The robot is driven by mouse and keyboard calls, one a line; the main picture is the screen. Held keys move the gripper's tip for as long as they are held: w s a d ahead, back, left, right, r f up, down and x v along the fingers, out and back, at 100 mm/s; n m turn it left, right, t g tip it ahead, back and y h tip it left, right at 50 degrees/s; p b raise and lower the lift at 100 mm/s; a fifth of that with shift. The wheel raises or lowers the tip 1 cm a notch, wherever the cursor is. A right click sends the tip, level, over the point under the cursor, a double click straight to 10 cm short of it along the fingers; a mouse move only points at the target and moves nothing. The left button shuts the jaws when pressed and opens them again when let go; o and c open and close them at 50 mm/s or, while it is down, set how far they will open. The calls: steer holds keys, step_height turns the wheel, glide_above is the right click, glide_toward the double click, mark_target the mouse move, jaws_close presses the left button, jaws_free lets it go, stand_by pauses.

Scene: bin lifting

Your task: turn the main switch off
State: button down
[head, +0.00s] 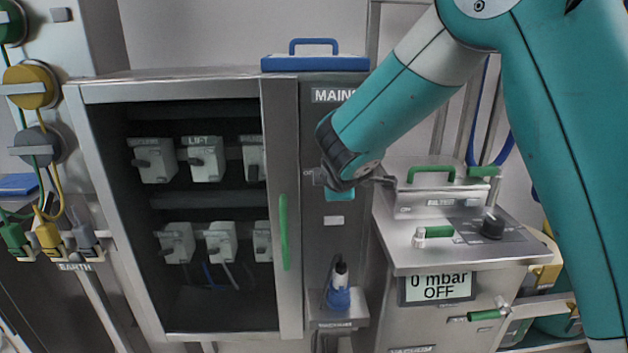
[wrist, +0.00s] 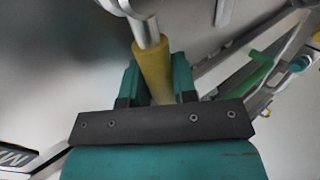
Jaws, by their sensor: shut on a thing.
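The main switch is on the grey panel under the MAINS label (head: 334,96). In the head view my gripper (head: 340,192) is at this panel and my wrist covers most of the switch, so its position cannot be told. In the wrist view a yellow handle grip (wrist: 152,72) on a metal shaft, which I take as the main switch handle, lies between the two teal fingers. My gripper (wrist: 156,84) is shut on it.
Left of the panel is an open-fronted cabinet (head: 170,90) with several grey switches and a green door handle (head: 283,232). A blue-handled case (head: 315,63) is on top. Right is a steel unit (head: 410,258) with a display (head: 438,287) reading 0 mbar OFF.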

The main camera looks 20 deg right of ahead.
steer(key=shift+d+f, duration=0.1)
stand_by(0.3)
steer(key=c, duration=0.9)
jaws_free()
steer(key=shift+s, duration=0.1)
steer(key=v, duration=1.7)
steer(key=shift+b, duration=0.4)
steer(key=s+a+f+m+g+y+p, duration=0.1)
steer(key=s+a+m+g+y, duration=0.1)
steer(key=s, duration=0.5)
steer(key=s+a+m+g+y+p, duration=0.1)
steer(key=s+a+m+g+y, duration=0.1)
steer(key=s+g, duration=0.3)
steer(key=s+a+f+m+g+y+p, duration=0.1)
steer(key=s+a+m+g+y, duration=0.1)
steer(key=s, duration=0.8)
steer(key=shift+a+f+m+g+y, duration=0.15)
steer(key=shift+m+g+y, duration=0.1)
steer(key=shift+m+g, duration=0.2)
steer(key=shift+a+f+m+g+y, duration=0.15)
steer(key=shift+m+g+y, duration=0.1)
steer(key=shift+m+g, duration=0.2)
